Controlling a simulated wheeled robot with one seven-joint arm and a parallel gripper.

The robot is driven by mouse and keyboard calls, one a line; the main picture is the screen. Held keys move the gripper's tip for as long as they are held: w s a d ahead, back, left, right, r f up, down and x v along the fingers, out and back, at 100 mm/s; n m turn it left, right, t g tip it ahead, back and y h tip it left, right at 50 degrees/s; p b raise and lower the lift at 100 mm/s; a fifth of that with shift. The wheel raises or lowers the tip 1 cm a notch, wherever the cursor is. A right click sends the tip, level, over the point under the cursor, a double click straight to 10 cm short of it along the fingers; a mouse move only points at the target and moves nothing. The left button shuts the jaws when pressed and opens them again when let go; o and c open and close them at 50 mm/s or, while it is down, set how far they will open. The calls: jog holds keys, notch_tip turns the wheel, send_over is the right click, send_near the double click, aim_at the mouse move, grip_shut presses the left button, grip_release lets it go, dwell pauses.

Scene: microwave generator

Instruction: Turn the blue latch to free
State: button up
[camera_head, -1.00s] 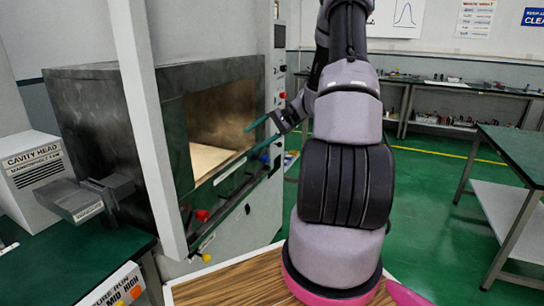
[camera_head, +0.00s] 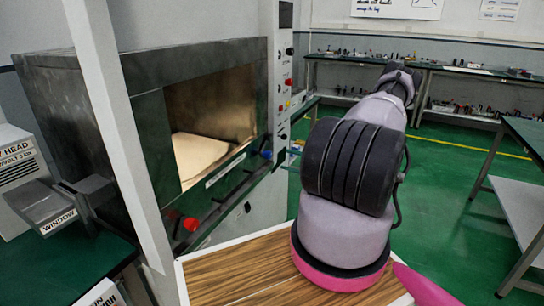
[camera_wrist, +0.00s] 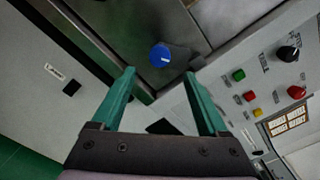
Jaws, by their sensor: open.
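The blue latch (camera_wrist: 160,55) is a round blue knob with a pale mark on its face, on the dark metal front in the wrist view. It also shows in the head view (camera_head: 266,154) at the lower right corner of the oven opening. My gripper (camera_wrist: 160,74) is open, with its two teal fingers apart and nothing between them. In the wrist view the latch appears ahead of the fingertips, between their lines. No contact shows. In the head view my arm hides most of the gripper; only teal finger parts (camera_head: 291,168) show right of the latch.
A control panel (camera_wrist: 275,85) with black knobs and coloured buttons stands right of the latch. A red knob (camera_head: 191,224) sits at the opening's lower left. The open cavity holds a pale slab (camera_head: 200,155). A white post (camera_head: 110,140) stands in front at left.

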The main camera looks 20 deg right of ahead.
aim_at(270, 156)
jog(key=x, duration=0.8)
jog(key=shift+w+a, duration=0.2)
grip_shut()
